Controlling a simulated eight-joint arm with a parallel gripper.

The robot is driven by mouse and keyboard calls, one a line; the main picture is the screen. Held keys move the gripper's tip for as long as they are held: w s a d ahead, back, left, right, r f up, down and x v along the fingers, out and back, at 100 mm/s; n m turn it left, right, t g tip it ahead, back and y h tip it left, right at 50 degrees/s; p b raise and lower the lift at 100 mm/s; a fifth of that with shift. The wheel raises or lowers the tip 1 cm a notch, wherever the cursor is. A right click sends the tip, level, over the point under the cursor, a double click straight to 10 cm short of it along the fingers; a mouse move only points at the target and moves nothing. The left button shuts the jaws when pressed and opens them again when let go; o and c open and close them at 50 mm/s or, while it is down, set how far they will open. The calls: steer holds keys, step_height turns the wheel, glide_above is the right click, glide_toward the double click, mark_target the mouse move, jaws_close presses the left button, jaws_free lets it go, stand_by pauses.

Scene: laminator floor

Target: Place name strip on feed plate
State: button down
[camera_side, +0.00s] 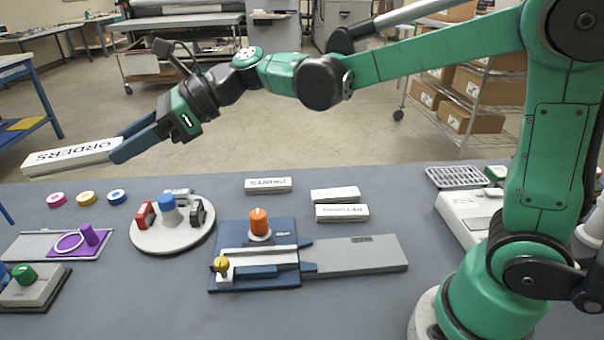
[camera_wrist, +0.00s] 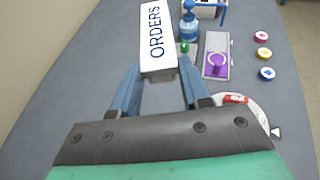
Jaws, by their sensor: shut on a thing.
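A white name strip marked ORDERS (camera_side: 72,157) is held in the air at the far left of the side view. It also fills the top middle of the wrist view (camera_wrist: 157,40). My gripper (camera_side: 118,146) has its two blue fingers shut on the strip's near end; in the wrist view the fingers (camera_wrist: 159,72) press on its two sides. A grey plate (camera_side: 362,256), which looks like the feed plate, reaches right from a blue base with an orange knob (camera_side: 258,222) and a yellow knob. It lies well to the right of my gripper, and its top is bare.
A grey board with a purple piece (camera_side: 72,241) and colored discs (camera_side: 86,198) lie farther left. A white machine (camera_side: 466,213) stands at right.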

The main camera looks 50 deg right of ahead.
steer(key=s+d+r+m+t+h, duration=0.1)
steer(key=d+r+m+t+h, duration=0.1)
steer(key=d, duration=0.7)
steer(key=s+d+r+m+t+h, duration=0.1)
steer(key=d+r+m+t+h, duration=0.1)
steer(key=d+m+t+h, duration=0.2)
steer(key=d+m+h, duration=0.2)
steer(key=d+m, duration=0.1)
steer(key=d, duration=0.1)
steer(key=shift+d+r+t, duration=0.15)
steer(key=shift+d+t, duration=0.15)
steer(key=shift+d, duration=0.1)
steer(key=shift+w+a, duration=0.1)
steer(key=n+g+y, duration=0.9)
steer(key=n+g, duration=0.4)
steer(key=n, duration=0.1)
glide_above(142, 328)
step_height(142, 328, down, 9)
step_height(142, 328, down, 14)
steer(key=shift+f, duration=2.35)
steer(key=shift+f, duration=0.1)
